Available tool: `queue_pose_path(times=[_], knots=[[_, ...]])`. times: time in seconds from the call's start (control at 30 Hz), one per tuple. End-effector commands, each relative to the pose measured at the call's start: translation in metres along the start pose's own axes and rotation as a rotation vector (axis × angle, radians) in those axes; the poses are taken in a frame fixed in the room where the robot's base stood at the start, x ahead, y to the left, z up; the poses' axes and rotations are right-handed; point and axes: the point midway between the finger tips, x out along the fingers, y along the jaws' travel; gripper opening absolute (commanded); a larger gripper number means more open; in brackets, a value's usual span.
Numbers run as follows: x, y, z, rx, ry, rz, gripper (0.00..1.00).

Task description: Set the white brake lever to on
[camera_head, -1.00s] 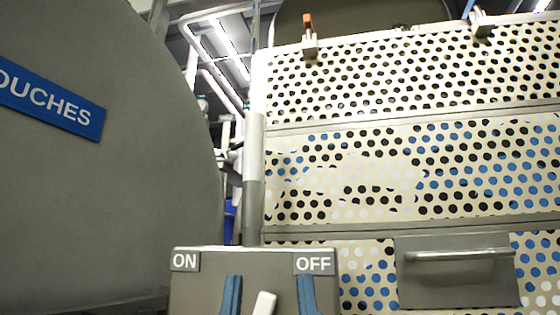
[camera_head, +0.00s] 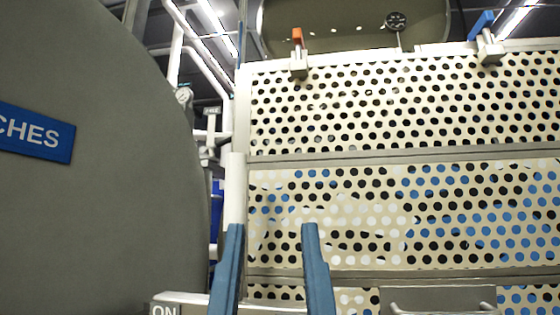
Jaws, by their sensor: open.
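The grey box with the ON label (camera_head: 164,310) shows only as a thin strip of its top (camera_head: 190,298) at the bottom edge of the head view. The white brake lever is not visible now; it lies below the frame or behind my fingers. The OFF label is out of sight too. My gripper (camera_head: 273,230) has two blue fingers that stand apart with nothing between them. The fingers reach up past the top of the box, in front of the perforated panels.
A large grey round vessel (camera_head: 100,200) with a blue sign (camera_head: 34,132) fills the left. Cream perforated panels (camera_head: 400,100) fill the right, with an orange-tipped clamp (camera_head: 298,50) and a blue-tipped clamp (camera_head: 487,38) on top. A grey drawer with a handle (camera_head: 440,308) is at lower right.

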Motion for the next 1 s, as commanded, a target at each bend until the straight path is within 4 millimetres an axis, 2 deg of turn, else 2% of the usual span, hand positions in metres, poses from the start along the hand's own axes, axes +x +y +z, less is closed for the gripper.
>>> queue_pose_path(times=[0.03,0.3,0.73,0.77,1.0], knots=[[0.011,0.000,-0.010,0.000,0.000,0.000,0.50],[0.029,0.000,-0.027,0.001,0.000,0.000,0.50],[0.031,0.000,-0.029,0.001,0.000,0.000,0.50],[0.031,0.000,-0.029,0.001,0.000,0.000,0.48],[0.032,0.000,-0.028,0.003,-0.004,-0.001,0.05]])
